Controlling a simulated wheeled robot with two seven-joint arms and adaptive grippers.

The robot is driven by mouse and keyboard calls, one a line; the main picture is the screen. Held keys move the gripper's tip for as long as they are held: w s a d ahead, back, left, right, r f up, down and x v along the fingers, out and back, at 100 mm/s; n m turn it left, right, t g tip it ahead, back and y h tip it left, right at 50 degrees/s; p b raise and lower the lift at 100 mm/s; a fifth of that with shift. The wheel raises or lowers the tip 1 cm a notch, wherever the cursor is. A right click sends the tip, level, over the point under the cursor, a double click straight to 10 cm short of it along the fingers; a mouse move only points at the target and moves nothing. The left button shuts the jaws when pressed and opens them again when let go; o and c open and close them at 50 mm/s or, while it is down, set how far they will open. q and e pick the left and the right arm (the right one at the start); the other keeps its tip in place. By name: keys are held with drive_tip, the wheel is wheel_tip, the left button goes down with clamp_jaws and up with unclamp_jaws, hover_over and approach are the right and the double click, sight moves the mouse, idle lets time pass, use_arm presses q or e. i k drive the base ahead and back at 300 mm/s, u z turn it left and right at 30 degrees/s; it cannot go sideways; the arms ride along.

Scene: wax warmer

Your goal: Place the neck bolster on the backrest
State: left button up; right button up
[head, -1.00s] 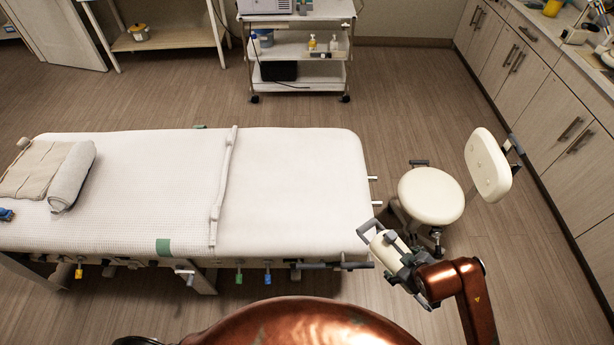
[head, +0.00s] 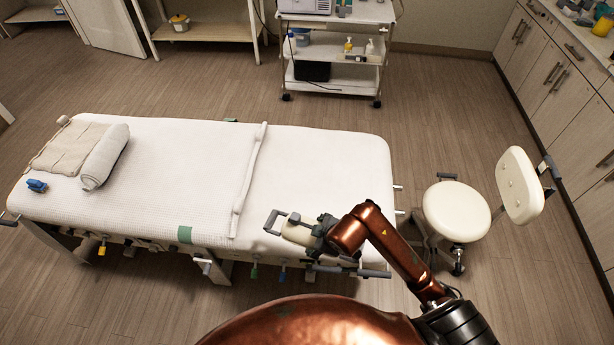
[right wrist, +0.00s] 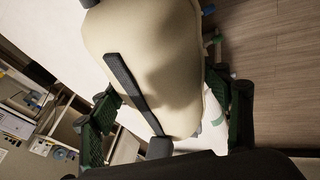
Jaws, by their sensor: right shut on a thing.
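The neck bolster, a cream padded block with grey bars (head: 298,232), is in my right gripper (head: 318,238), over the near right corner of the treatment bed (head: 330,160). In the right wrist view the bolster (right wrist: 150,60) fills the middle between the green fingers of my right gripper (right wrist: 170,118), which is shut on it. The bed is white and textured, with a raised strip across it. The stool has a cream backrest (head: 520,185); I cannot tell whether this or a bed section is the task's backrest. My left gripper is not in view.
A rolled white towel (head: 105,157), a beige folded cloth (head: 66,146) and a blue clip (head: 37,186) lie at the bed's left end. The stool seat (head: 456,211) stands right of the bed. A trolley (head: 335,50) stands behind. The bed's middle is clear.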

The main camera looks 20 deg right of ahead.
sight(325, 189)
drive_tip(key=i, duration=0.95)
